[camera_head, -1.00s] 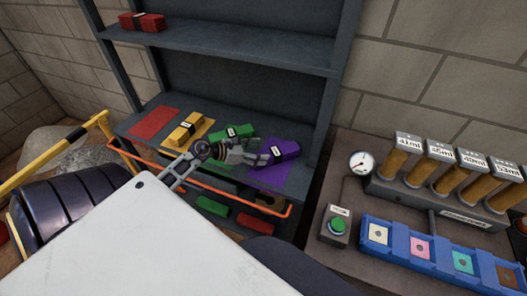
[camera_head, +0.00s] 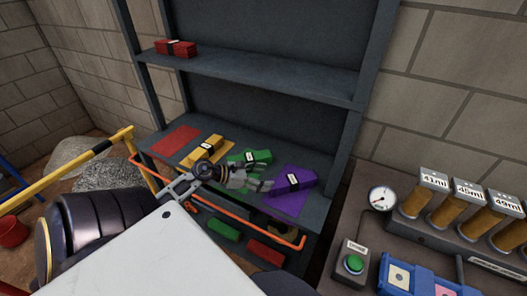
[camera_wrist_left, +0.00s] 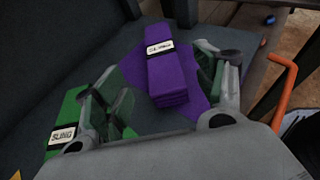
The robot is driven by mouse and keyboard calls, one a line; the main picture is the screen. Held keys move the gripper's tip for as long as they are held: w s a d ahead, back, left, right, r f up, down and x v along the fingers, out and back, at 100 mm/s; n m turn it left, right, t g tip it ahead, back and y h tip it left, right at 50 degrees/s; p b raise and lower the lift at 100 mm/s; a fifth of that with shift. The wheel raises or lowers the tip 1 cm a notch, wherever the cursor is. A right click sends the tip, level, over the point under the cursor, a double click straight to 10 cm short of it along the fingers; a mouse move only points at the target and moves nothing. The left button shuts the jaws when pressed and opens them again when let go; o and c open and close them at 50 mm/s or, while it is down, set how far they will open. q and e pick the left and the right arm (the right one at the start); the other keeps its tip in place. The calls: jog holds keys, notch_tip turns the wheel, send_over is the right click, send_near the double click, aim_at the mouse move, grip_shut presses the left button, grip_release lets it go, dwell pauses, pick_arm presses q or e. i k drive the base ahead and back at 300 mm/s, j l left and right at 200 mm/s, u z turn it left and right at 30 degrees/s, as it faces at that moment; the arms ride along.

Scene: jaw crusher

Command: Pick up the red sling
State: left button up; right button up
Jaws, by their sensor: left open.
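The red sling (camera_head: 175,48) is a folded red bundle with a dark band and pale label, lying on the upper shelf at the left. My left gripper (camera_head: 262,186) is on the lower shelf level, well below and to the right of it. It is open, with its fingers by the purple sling (camera_head: 293,184). In the left wrist view the purple sling (camera_wrist_left: 170,80) lies between the spread fingers on a purple mat. The red mat (camera_head: 175,140) on the lower shelf is bare. My right gripper is not in view.
A yellow sling (camera_head: 207,149) and a green sling (camera_head: 250,158) lie left of the purple one. An orange rail (camera_head: 225,213) runs along the shelf front. Red and green bundles lie below. The upper shelf (camera_head: 270,70) is clear right of the red sling.

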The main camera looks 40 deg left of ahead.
aim_at(180, 48)
jog(key=u, duration=2.05)
